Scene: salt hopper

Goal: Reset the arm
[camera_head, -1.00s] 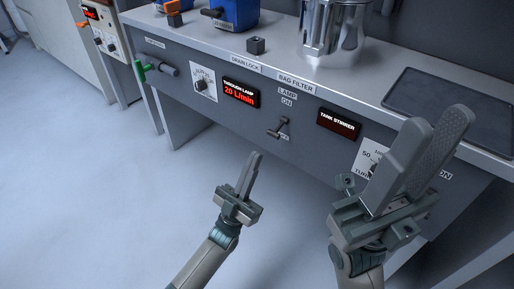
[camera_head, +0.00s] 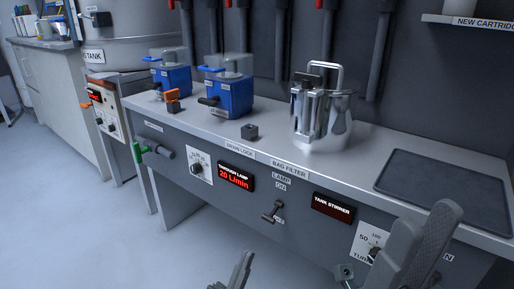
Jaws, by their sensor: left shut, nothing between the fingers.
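My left gripper (camera_head: 241,271) is at the bottom edge in the head view, its fingers together and empty, in front of the bench and apart from it. Only its finger ends show. My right gripper (camera_head: 425,243) is at the lower right, close to the camera, with its two grey fingers apart and nothing seen between them. It covers part of the panel and the knob (camera_head: 374,254) there. The rest of both arms is out of view.
The bench carries a shiny metal bag filter (camera_head: 322,120), two blue valve units (camera_head: 232,95) and a dark mat (camera_head: 450,190). A small lever (camera_head: 272,211), a green-ended handle (camera_head: 138,152) and a lit display (camera_head: 236,177) are on its front. The floor at left is clear.

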